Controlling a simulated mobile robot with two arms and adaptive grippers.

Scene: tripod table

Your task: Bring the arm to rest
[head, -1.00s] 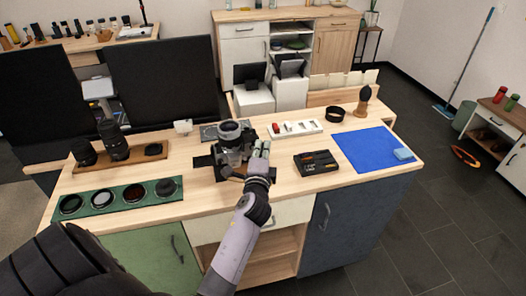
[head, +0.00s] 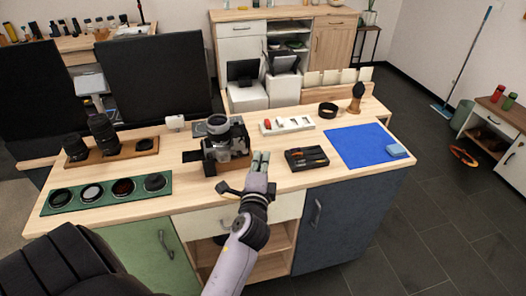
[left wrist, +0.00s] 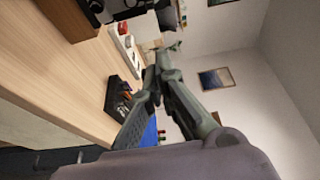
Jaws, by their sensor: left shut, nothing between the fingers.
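My left gripper (head: 260,162) is shut and empty. In the head view it shows just right of the camera (head: 226,146), over the front part of the worktable (head: 190,203). It appears apart from the camera. My right gripper is in neither view.
A black tray with tools (head: 306,159) and a blue mat (head: 363,147) lie to the right. A green tray of round filters (head: 107,194) and a wooden tray with lenses (head: 134,149) are at the left. A white tray (head: 288,125) lies behind. Floor is free in front.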

